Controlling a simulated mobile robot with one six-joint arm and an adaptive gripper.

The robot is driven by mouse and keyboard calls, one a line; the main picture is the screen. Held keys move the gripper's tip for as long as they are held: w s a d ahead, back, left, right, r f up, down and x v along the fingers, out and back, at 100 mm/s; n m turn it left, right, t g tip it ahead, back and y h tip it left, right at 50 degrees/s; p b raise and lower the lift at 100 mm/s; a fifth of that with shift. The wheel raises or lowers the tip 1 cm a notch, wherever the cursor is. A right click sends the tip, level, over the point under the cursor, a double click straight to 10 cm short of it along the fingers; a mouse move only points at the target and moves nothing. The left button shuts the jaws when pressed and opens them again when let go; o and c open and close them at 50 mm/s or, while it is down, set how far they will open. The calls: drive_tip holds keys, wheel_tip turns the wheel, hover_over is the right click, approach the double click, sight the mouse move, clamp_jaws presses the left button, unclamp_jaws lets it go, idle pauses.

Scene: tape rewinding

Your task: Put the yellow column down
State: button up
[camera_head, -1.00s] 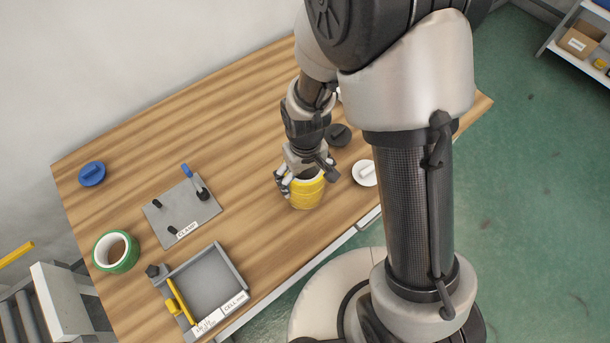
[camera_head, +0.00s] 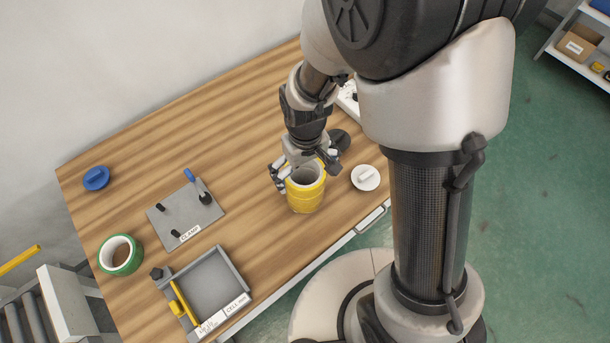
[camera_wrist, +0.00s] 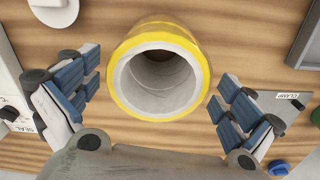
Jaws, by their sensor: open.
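The yellow column (camera_head: 306,193) is a yellow roll with a white-grey hollow core. It stands upright on the wooden table near its front edge. My gripper (camera_head: 302,171) is just above and behind it in the head view. In the wrist view the column (camera_wrist: 122,88) shows its open top, with one finger on each side. A gap shows between each finger and the column, so my gripper (camera_wrist: 160,95) is open and holds nothing.
A white lid (camera_head: 366,177) lies right of the column and a dark round piece (camera_head: 340,139) lies behind. Left are the clamp plate (camera_head: 184,213), the grey cell tray (camera_head: 243,264), a green tape roll (camera_head: 121,254) and a blue lid (camera_head: 96,178). Table between is clear.

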wheel_tip(320, 180, up, 7)
drive_tip(key=p, duration=0.1)
drive_tip(key=shift+p, duration=0.4)
drive_tip(key=s+d+r+m+t, duration=0.2)
drive_tip(key=s+d+r, duration=0.3)
drive_tip(key=r, duration=0.4)
drive_tip(key=s+d+r+m+t, duration=0.2)
drive_tip(key=s+d+r, duration=0.3)
drive_tip(key=s+r, duration=0.3)
wheel_tip(320, 180, up, 2)
drive_tip(key=shift+s+d+r+m, duration=0.2)
drive_tip(key=shift+d+r+m, duration=0.1)
drive_tip(key=shift+d, duration=0.1)
